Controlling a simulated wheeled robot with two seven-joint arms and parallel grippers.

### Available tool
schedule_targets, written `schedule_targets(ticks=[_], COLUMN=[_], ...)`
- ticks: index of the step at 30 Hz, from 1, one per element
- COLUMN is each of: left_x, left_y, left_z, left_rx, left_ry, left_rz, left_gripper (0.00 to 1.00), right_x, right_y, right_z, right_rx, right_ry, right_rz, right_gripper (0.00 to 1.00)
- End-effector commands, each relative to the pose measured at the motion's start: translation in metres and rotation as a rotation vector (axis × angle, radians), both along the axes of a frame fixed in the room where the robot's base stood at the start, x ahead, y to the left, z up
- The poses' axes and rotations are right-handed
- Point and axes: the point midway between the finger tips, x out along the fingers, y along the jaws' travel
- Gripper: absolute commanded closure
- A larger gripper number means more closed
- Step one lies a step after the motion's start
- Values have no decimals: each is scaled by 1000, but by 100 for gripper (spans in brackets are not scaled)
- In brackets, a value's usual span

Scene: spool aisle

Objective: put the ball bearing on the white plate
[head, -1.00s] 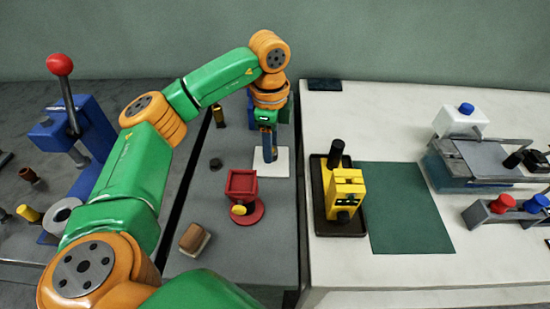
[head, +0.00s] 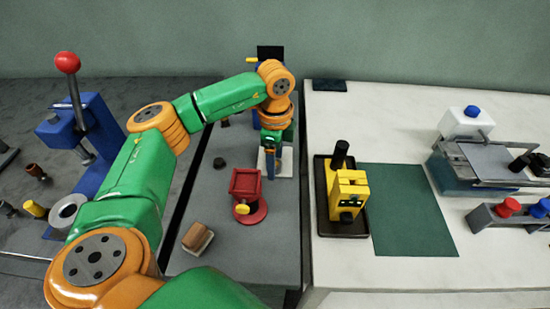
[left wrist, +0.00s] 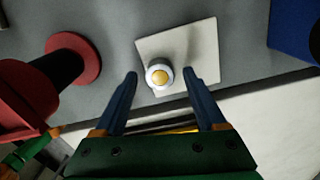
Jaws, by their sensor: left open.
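The white plate (left wrist: 200,45) lies flat on the grey bench; it shows partly behind my gripper in the head view (head: 285,168). The ball bearing (left wrist: 159,76), a pale ring with a yellow centre, is on the plate near its edge in the left wrist view. It is hidden by my gripper in the head view. My left gripper (left wrist: 160,74) is open, with one finger on each side of the bearing and a gap to each. In the head view the left gripper (head: 271,168) is over the plate. My right gripper is out of view.
A red vise (head: 245,182) on a round base stands left of the plate. A brown-topped block (head: 197,237) lies nearer on the grey bench. Right of the gap is a white table (head: 390,110) with a yellow device (head: 348,193) on a dark tray and a green mat (head: 412,215).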

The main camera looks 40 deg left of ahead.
Motion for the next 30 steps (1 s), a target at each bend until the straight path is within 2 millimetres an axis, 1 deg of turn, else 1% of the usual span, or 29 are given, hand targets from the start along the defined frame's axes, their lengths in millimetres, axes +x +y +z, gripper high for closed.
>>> schedule_targets(ticks=[2, 5, 11, 12, 14, 15, 16, 20, 30], left_x=[0, 1, 1, 1, 1, 1, 1, 0, 0], left_y=[0, 0, -1, -1, 0, 0, 0, 0, 0], left_z=[6, 20, 77, 90, 103, 112, 117, 124, 123], left_rx=[0, 0, -2, -1, 0, 0, 1, 0, 0], left_ry=[-1, -4, -6, -7, -4, -3, -3, -1, 0], left_rz=[0, 1, -1, -1, 0, 0, 1, 0, 0], left_gripper=[27, 27, 27, 27, 27, 27, 27, 27, 27], right_x=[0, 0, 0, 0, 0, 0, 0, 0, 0], right_y=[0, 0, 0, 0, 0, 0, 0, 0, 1], right_z=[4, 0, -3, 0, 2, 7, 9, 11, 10], right_rx=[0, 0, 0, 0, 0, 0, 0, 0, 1], right_ry=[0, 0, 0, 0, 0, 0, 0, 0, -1], right_rz=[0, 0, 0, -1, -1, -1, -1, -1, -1], right_gripper=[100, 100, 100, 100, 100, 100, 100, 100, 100])
